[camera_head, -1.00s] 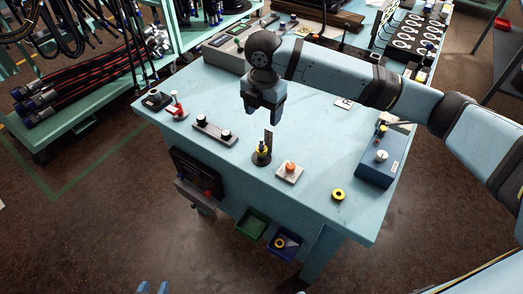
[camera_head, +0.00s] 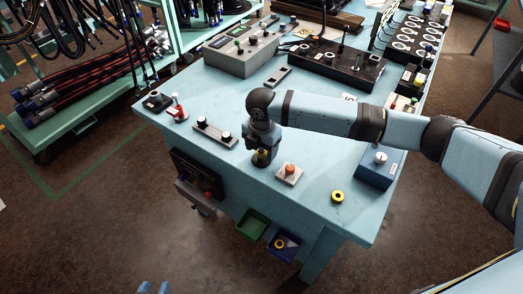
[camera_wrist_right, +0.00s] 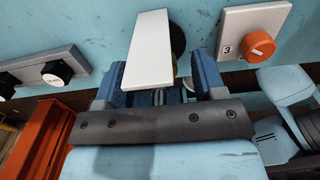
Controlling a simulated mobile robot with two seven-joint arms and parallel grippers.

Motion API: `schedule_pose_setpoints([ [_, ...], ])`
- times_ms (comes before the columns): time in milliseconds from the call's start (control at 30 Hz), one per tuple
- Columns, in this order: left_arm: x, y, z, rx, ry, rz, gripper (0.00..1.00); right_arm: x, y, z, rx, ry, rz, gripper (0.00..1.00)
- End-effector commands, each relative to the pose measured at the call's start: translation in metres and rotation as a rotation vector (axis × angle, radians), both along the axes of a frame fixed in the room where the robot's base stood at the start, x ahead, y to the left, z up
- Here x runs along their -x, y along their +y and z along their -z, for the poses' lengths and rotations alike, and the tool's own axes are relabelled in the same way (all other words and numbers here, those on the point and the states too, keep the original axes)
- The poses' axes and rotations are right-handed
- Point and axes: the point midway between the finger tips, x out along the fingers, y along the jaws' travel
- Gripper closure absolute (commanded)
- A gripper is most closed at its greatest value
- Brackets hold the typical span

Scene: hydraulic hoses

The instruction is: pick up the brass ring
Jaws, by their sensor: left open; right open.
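My right gripper (camera_head: 262,146) is open, pointing down over a small dark stand (camera_head: 261,161) near the table's front edge. Its fingers straddle the stand's upper part, where some yellow shows; they hide most of it. In the right wrist view the open fingers (camera_wrist_right: 158,84) stand either side of a pale upright plate (camera_wrist_right: 148,48), with a dark round part behind it. A yellow ring with a dark centre (camera_head: 338,196) lies flat on the table to the right. Another yellow ring (camera_head: 280,244) sits in the blue bin. I cannot tell which is brass. My left gripper (camera_head: 154,288) is open at the bottom edge, away from the table.
A block with an orange knob (camera_head: 289,173) stands close right of my right gripper; it also shows in the wrist view (camera_wrist_right: 255,40). A bar with two black knobs (camera_head: 214,133) lies left. A blue box (camera_head: 380,170) stands at the right edge. Bins hang in front.

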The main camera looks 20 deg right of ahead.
Motion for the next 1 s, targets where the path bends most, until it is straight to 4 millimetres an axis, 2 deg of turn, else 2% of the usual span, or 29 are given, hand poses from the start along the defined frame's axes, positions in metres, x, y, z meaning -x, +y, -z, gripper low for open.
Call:
schedule_pose_setpoints([
  [167, 0.000, 0.000, 0.000, 0.000, 0.000, 0.000, 0.57, 0.000, 0.000, 0.000, 0.000, 0.000, 0.000, 0.36],
  [400, 0.000, 0.000, 0.000, -0.001, 0.000, -0.001, 0.57, 0.000, 0.000, 0.000, 0.000, 0.000, 0.001, 0.90],
  [767, 0.000, 0.001, 0.000, -0.001, 0.000, -0.001, 0.57, 0.000, 0.000, -0.003, -0.001, -0.001, 0.001, 0.90],
  [867, 0.000, 0.000, 0.000, -0.001, 0.000, -0.001, 0.57, -0.001, 0.000, -0.010, -0.001, -0.002, 0.001, 0.90],
  [1000, 0.000, 0.000, 0.001, -0.001, 0.000, -0.001, 0.57, -0.001, 0.000, -0.029, -0.002, -0.003, 0.001, 0.90],
])
